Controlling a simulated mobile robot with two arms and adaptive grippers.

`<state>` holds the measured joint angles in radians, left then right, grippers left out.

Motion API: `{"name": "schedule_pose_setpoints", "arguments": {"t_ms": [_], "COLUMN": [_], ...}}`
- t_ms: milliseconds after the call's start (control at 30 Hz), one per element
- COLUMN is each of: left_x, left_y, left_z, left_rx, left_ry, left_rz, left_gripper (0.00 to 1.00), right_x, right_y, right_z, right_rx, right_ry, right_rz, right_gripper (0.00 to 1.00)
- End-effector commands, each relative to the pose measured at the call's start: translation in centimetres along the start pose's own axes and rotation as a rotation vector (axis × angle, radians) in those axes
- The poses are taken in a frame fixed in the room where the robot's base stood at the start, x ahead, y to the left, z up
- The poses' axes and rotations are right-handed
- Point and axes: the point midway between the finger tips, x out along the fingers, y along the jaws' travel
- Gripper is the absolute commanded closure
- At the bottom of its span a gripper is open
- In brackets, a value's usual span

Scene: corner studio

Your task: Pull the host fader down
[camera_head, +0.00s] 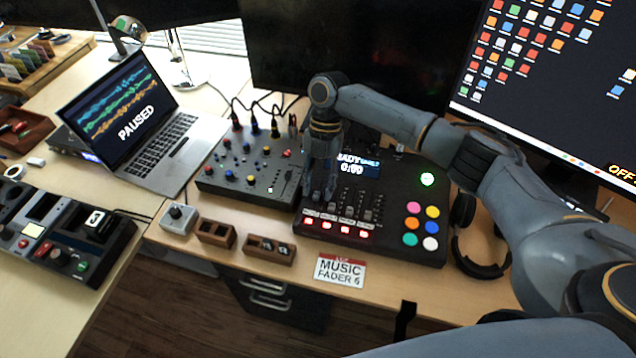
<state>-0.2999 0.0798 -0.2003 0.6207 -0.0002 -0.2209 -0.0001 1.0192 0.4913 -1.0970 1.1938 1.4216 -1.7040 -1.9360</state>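A black fader console (400,245) lies on the desk with a small display (358,168) reading 0:00. Its short faders (350,208) stand in a row above lit red buttons. I cannot read the fader labels, so I cannot tell which is the host fader. My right gripper (319,198) points down over the left end of the fader row. Its fingertips are at or very near the leftmost faders and partly hide them; contact is unclear. I cannot tell if it is open or shut. My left gripper is not in view.
A knob mixer (250,172) stands just left of the console. A card reading "MUSIC FADER 6" (341,271) lies in front. Headphones (480,262) are at the right, and a laptop (140,122) showing PAUSED is at the left. Monitors (345,45) stand behind.

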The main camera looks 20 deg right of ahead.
Motion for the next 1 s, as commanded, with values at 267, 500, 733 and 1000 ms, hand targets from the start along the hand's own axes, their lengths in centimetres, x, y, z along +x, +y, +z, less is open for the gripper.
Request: {"name": "schedule_pose_setpoints", "arguments": {"t_ms": [267, 500, 733, 1000], "left_x": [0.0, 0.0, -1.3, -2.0], "left_y": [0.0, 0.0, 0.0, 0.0], "left_z": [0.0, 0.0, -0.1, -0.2], "left_rx": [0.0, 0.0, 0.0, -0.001], "left_ry": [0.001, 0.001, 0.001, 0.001], "left_rz": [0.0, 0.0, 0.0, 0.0], "left_gripper": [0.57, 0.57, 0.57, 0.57], "right_x": [0.0, 0.0, 0.1, 1.0], "right_y": [0.0, 0.0, 0.0, 0.1], "right_z": [0.0, 0.0, -1.2, -2.5], "right_rx": [0.0, 0.0, -0.003, -0.001], "right_ry": [0.0, 0.0, 0.003, 0.003], "right_rz": [0.0, 0.0, -0.002, 0.0], "right_gripper": [0.94, 1.0, 1.0, 1.0]}}
